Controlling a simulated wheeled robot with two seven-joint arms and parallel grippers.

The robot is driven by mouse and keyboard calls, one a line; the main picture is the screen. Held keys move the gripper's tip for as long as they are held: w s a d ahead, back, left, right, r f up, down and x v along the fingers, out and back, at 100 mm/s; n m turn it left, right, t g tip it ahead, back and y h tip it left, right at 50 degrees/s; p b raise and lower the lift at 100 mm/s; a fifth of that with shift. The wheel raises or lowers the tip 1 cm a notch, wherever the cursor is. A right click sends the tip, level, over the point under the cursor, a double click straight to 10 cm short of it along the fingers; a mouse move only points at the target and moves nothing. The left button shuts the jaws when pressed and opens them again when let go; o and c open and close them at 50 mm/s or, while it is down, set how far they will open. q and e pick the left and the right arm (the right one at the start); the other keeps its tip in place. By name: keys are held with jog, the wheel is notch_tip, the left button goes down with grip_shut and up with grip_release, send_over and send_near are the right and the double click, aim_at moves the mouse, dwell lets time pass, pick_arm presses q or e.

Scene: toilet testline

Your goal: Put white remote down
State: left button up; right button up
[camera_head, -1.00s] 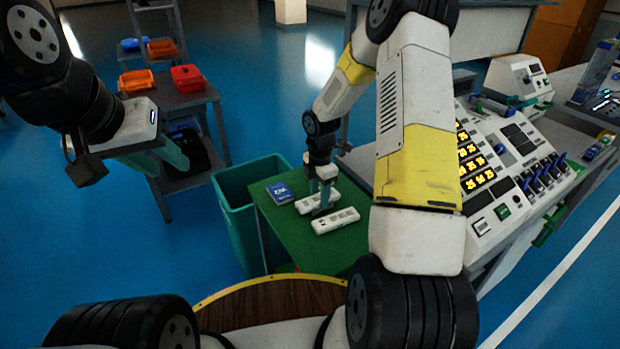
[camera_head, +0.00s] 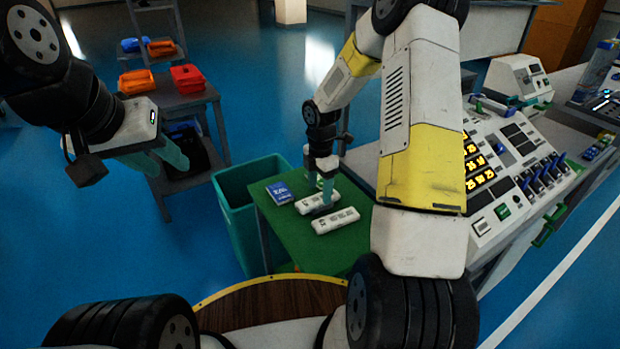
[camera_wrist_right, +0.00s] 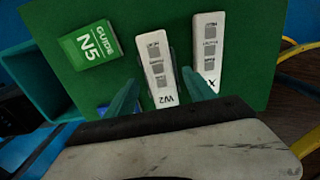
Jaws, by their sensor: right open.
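A white remote (camera_head: 309,206) lies on the green table top (camera_head: 285,234), partly covered by my right gripper (camera_head: 324,202). In the right wrist view this remote (camera_wrist_right: 159,68), marked W2, lies between the two teal fingers of my right gripper (camera_wrist_right: 160,92). The fingers are spread, with a visible gap on its right side. A second white remote (camera_head: 335,220) lies beside it, nearer to me; it also shows in the wrist view (camera_wrist_right: 208,45). My left gripper (camera_head: 168,164) is off to the left, empty, with its fingers apart.
A green booklet (camera_wrist_right: 92,46) marked N5 shows in the wrist view. A teal bin (camera_head: 235,205) stands left of the table. A control console (camera_head: 510,165) stands to the right.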

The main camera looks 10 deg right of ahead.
aim_at(319, 198)
jog(key=s+r+m+t, duration=0.1)
jog(key=s+r+m, duration=0.4)
jog(key=r, duration=0.7)
jog(key=s+r+m+t, duration=0.2)
jog(key=s+r+m, duration=0.25)
jog(key=r, duration=0.75)
jog(key=s+a+r+m+t+y, duration=0.1)
jog(key=s+r+m, duration=0.2)
jog(key=s+m, duration=0.3)
jog(key=s+a+r+m+t+y, duration=0.1)
jog(key=s+r+m+t, duration=0.1)
jog(key=s+m, duration=0.4)
jog(key=shift+s+r, duration=0.5)
jog(key=shift+s, duration=0.9)
jog(key=shift+a, duration=0.1)
